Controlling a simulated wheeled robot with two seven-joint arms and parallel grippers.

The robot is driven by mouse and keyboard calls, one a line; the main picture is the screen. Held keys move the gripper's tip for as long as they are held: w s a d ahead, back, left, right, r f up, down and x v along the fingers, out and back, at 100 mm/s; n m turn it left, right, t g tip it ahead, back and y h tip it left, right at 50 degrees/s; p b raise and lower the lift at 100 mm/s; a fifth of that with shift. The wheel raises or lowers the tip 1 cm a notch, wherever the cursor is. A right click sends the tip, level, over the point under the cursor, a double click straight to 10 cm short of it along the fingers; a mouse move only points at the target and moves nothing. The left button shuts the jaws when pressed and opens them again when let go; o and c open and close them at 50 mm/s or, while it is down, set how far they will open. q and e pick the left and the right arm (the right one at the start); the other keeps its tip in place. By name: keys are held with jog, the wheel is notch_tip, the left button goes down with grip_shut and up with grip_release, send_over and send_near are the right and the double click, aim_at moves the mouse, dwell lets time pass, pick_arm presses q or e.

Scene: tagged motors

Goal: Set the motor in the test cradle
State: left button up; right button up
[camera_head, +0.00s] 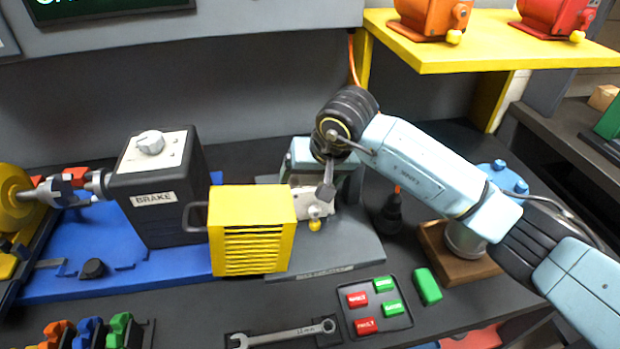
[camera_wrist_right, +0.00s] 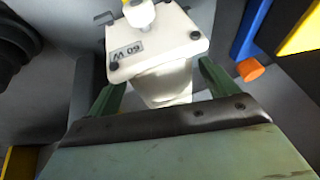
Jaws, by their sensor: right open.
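A white motor (camera_head: 312,203) with a yellow tip sits at the middle of the bench, above a grey plate (camera_head: 345,255). The plate's front label is too small to read, so I cannot tell whether this is the test cradle. My left gripper is not in view.
A yellow slatted box (camera_head: 250,230) stands close left of the motor, beside a black brake unit (camera_head: 160,190) on a blue base (camera_head: 120,275). A button panel (camera_head: 375,305) and a wrench (camera_head: 285,335) lie in front. A yellow shelf (camera_head: 480,55) holds orange and red motors.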

jog(key=v, duration=0.9)
jog(key=shift+s+d+r, duration=0.15)
jog(key=shift+r, duration=0.2)
jog(key=shift+s+r, duration=0.2)
jog(key=shift+r, duration=0.15)
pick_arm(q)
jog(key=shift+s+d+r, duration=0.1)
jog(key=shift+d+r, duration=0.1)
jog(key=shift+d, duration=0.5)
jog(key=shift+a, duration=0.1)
